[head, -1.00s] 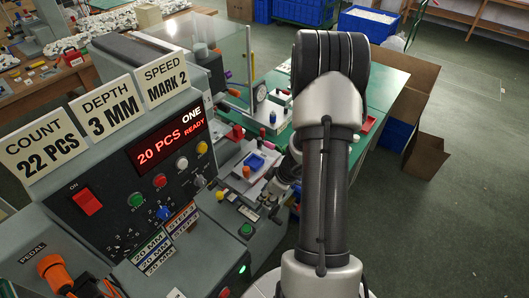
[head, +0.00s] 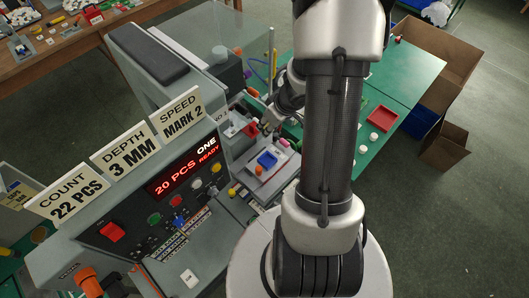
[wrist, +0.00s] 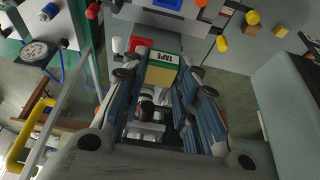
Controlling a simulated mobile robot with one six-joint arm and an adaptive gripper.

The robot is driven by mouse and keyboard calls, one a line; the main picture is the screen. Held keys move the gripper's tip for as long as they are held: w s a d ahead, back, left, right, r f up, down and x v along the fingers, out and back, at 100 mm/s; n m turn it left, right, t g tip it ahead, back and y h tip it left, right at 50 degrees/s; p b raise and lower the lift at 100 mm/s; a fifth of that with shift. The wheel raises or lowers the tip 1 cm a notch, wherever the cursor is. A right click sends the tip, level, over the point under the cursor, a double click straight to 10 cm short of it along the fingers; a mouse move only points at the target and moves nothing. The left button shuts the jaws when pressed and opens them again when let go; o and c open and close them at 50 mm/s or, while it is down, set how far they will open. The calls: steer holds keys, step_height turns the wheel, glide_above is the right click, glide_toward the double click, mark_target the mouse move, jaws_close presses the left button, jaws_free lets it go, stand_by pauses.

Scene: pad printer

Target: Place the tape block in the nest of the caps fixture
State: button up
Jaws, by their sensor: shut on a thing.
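My gripper (wrist: 160,80) is shut on the tape block (wrist: 161,72), a yellowish block with a green and white end marked TAPE, held between the fingertips in the wrist view. A red part (wrist: 141,44) shows just beyond it. In the head view my gripper (head: 268,127) is small and partly behind my arm, above the machine's work area; the block cannot be made out there. A blue recessed piece (head: 267,160) sits on a light grey plate below the gripper.
The printer's control panel (head: 165,190) with signs stands at left. A red part (head: 251,129) and a clear guard (head: 222,25) are near the gripper. A green table (head: 408,75) holds a red tray (head: 381,118) and white round pieces (head: 373,137). Cardboard boxes (head: 445,150) stand at right.

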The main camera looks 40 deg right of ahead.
step_height(320, 180, down, 19)
steer(key=b, duration=1.5)
steer(key=shift+s+r, duration=0.1)
steer(key=shift+s, duration=0.15)
